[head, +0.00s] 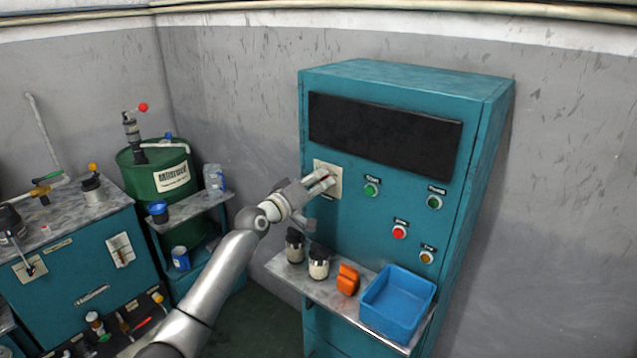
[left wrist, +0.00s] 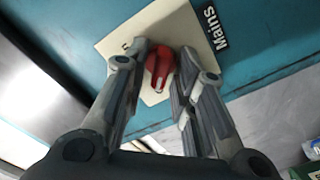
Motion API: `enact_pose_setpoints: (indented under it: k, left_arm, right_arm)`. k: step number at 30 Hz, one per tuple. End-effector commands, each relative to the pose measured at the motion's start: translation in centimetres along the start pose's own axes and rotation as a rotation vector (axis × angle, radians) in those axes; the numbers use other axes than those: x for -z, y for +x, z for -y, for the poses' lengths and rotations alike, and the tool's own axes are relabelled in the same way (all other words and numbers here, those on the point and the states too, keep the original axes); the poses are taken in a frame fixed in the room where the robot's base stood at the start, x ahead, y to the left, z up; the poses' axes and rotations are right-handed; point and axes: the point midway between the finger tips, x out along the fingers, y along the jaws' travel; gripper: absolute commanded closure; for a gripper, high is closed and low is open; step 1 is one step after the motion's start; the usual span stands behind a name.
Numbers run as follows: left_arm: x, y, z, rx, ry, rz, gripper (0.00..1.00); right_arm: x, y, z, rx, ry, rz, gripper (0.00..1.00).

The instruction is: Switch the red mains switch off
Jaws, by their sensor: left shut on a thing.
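The red mains switch (left wrist: 158,66) sits on a cream plate (left wrist: 112,47) on the teal cabinet, beside a black "Mains" label (left wrist: 209,27). In the head view the cream plate (head: 334,171) is at the cabinet's upper left, and my gripper mostly hides the switch. My left gripper (head: 322,181) is at the plate. In the left wrist view its fingers (left wrist: 160,75) are on both sides of the red knob, shut on it. The knob appears tilted in this view. My right gripper is not in view.
The teal cabinet (head: 402,72) carries a green button (head: 371,189), a red button (head: 399,232) and an amber one (head: 426,257). Below, a shelf holds two jars, an orange object (head: 347,279) and a blue bin (head: 398,301). A green drum (head: 160,179) stands left.

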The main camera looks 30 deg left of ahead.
Motion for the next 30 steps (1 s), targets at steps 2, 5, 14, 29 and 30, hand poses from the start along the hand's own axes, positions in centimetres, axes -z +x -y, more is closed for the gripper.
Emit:
enact_pose_setpoints:
  k: [2,5,14,29,30]
  left_arm:
    - [0.0,0.0,0.0,0.000,-0.002,0.000,0.99]
    - [0.0,0.0,0.0,0.000,-0.001,0.000,0.71]
    - [0.0,0.0,0.0,0.000,0.000,0.000,0.67]
    - [-0.1,-5.6,0.1,0.001,0.003,0.001,0.67]
    - [-0.1,-6.3,0.1,0.001,0.003,0.002,0.67]
  right_arm:
    - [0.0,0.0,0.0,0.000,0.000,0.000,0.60]
    - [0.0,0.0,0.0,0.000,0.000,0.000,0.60]
    - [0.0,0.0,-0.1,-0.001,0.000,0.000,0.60]
    - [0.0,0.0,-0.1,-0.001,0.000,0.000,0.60]
    - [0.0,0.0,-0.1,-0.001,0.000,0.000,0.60]
